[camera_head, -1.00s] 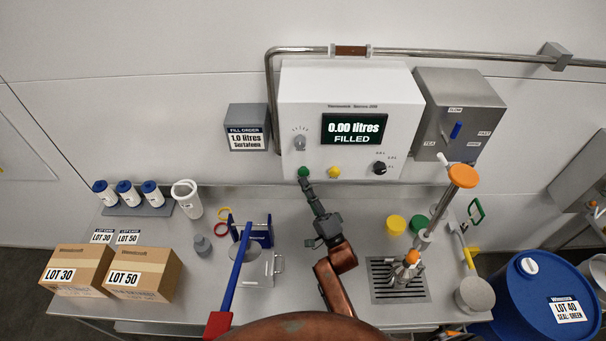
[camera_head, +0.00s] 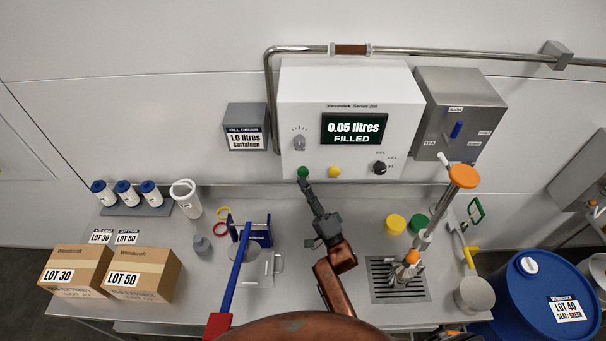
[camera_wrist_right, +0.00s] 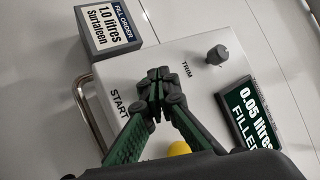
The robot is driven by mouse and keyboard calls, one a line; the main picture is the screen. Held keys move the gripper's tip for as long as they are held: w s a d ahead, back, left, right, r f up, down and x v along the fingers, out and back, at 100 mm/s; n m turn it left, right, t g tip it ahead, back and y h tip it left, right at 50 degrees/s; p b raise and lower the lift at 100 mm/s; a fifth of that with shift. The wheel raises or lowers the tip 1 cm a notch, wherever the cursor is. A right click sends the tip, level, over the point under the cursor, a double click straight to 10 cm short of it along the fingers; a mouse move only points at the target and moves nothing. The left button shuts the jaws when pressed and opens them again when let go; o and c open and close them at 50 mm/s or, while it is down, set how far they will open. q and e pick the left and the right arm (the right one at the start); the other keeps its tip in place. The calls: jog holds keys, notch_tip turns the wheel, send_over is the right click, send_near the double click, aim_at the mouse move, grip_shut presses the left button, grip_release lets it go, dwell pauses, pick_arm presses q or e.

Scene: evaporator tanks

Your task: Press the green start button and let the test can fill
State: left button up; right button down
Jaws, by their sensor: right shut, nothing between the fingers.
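The green start button (camera_head: 303,172) is at the lower left of the white control box (camera_head: 300,110). My right gripper (camera_head: 308,184) is shut and empty, its fingertips at the button. In the right wrist view the closed fingertips (camera_wrist_right: 159,76) are beside the word START, and they hide the button there. The display (camera_head: 355,130) reads 0.05 litres FILLED. A steel can (camera_head: 476,294) is at the right end of the table. The filling nozzle (camera_head: 412,258) stands over the drain grate (camera_head: 384,272). I cannot tell which vessel is the test can. My left gripper is not in view.
A yellow button (camera_head: 334,172) and a black knob (camera_head: 379,167) are to the right of the green button. A blue-handled tool (camera_head: 241,262) lies left of my right arm. Two boxes (camera_head: 76,272) stand at the left, a blue drum (camera_head: 540,300) at the right.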

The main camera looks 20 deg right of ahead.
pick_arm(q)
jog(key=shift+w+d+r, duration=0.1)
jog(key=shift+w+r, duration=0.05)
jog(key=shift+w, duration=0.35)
pick_arm(e)
jog(key=shift+w+d, duration=0.15)
jog(key=shift+w, duration=0.25)
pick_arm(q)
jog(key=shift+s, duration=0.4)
pick_arm(e)
jog(key=shift+w, duration=0.15)
jog(key=shift+w+d, duration=0.15)
jog(key=shift+w, duration=0.25)
jog(key=shift+s, duration=0.15)
pick_arm(q)
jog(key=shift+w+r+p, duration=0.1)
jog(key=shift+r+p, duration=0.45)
jog(key=shift+p, duration=0.1)
pick_arm(e)
jog(key=shift+s+a, duration=0.25)
jog(key=shift+s, duration=0.55)
